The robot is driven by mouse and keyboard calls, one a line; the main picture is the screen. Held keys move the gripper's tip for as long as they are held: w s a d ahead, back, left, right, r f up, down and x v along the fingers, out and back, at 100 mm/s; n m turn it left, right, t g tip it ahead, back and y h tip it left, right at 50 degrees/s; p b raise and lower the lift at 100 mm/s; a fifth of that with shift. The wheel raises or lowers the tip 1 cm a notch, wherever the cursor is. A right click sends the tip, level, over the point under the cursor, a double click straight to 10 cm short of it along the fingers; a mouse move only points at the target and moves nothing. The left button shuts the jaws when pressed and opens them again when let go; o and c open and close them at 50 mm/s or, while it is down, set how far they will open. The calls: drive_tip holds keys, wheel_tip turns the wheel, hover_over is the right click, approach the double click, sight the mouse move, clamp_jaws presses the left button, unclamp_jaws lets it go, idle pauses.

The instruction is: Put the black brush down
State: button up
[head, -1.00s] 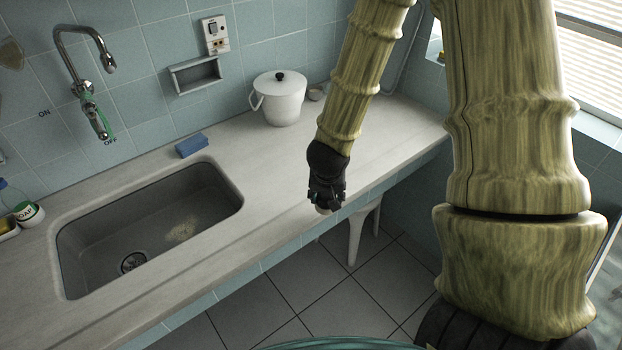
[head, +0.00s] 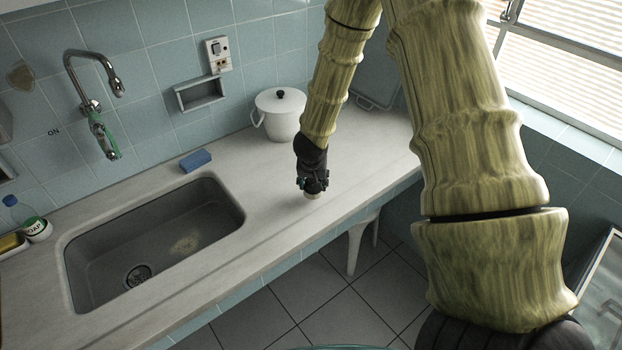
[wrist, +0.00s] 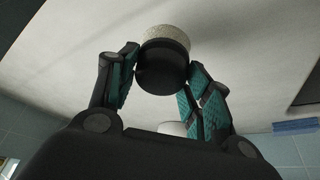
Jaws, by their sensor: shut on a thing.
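The black brush (wrist: 163,66) is held between the fingers of my gripper (wrist: 160,85) in the wrist view. It has a round black body and a pale, bristly end that faces the counter. In the head view my gripper (head: 313,188) is over the marble counter (head: 265,195), right of the sink. The brush's pale end (head: 312,196) shows just under the fingers, at or close to the counter top. I cannot tell whether it touches. My gripper hides most of the brush in the head view.
The sink (head: 150,240) lies to the left. A blue sponge (head: 196,160) is behind it. A white lidded pot (head: 281,118) stands behind my gripper. A soap bottle (head: 36,228) is at the far left. The counter's front edge is close; bare counter surrounds my gripper.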

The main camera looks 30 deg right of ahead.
sight(311, 182)
drive_tip(key=shift+w+d+p, duration=0.3)
drive_tip(key=shift+w, duration=0.4)
drive_tip(key=shift+p+x, duration=0.35)
drive_tip(key=shift+x, duration=0.65)
drive_tip(key=shift+w+f+p, duration=0.15)
drive_tip(key=shift+f+p, duration=0.45)
drive_tip(key=shift+p, duration=0.1)
drive_tip(key=shift+a+f, duration=0.1)
drive_tip(key=shift+a, duration=0.1)
drive_tip(key=o, duration=0.9)
